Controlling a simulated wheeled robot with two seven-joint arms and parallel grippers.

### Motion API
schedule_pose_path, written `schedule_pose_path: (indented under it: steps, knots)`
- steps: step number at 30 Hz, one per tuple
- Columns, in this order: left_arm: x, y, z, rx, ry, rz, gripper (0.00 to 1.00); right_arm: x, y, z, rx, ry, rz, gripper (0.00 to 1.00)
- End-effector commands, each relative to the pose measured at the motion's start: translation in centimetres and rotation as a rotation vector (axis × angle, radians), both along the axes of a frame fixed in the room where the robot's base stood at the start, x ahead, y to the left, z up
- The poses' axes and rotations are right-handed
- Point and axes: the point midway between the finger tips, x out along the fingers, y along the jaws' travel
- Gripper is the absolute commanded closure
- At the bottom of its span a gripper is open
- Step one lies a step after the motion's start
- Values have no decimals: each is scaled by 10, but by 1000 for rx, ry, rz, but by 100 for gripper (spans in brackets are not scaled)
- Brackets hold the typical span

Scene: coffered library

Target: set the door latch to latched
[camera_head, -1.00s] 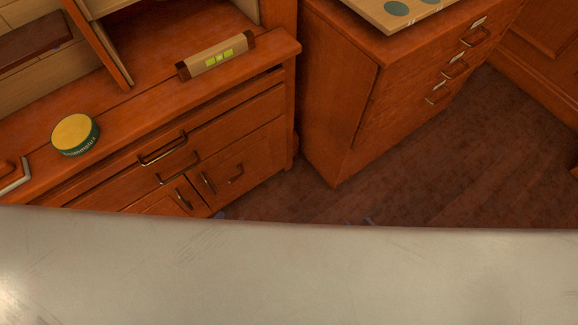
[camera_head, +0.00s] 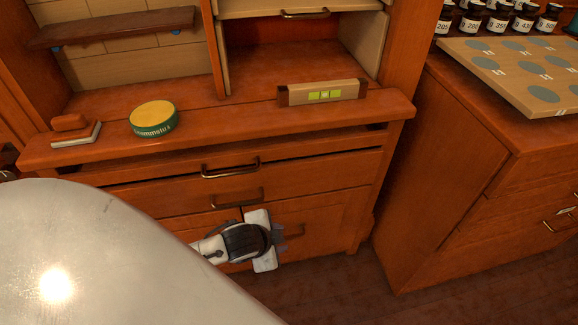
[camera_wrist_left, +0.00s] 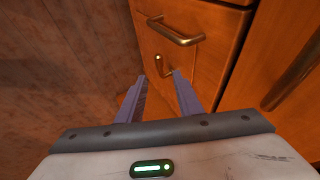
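My left gripper (camera_head: 284,238) is in front of the lower doors of the wooden cabinet (camera_head: 345,215), pointing right. In the left wrist view its two fingers (camera_wrist_left: 159,78) are apart with nothing between them. A small brass fitting (camera_wrist_left: 158,66) on the wood shows just beyond the fingertips, apart from them as far as I can see. I cannot tell whether it is the door latch or how it is set. In the head view a brass fitting (camera_head: 293,231) shows partly behind the gripper. My right gripper is not in view.
Drawer handles (camera_head: 231,169) stick out above the gripper; one handle (camera_wrist_left: 176,31) is close in the wrist view. A round green tin (camera_head: 154,119) and a level-like block (camera_head: 322,92) lie on the cabinet ledge. A second cabinet (camera_head: 450,190) stands right, beyond a narrow gap.

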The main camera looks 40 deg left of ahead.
Motion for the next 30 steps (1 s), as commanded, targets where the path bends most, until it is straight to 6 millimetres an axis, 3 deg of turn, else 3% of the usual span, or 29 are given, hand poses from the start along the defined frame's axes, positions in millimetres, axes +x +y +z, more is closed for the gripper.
schedule_pose_path:
  steps: [12, 26, 30]
  knots:
    - [41, 6, -63, -3, -2, 0, 67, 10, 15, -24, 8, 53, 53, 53]
    - [50, 7, -74, -6, -1, 0, 67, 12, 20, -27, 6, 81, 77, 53]
    - [50, 7, -74, -6, -1, 0, 86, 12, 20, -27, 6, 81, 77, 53]
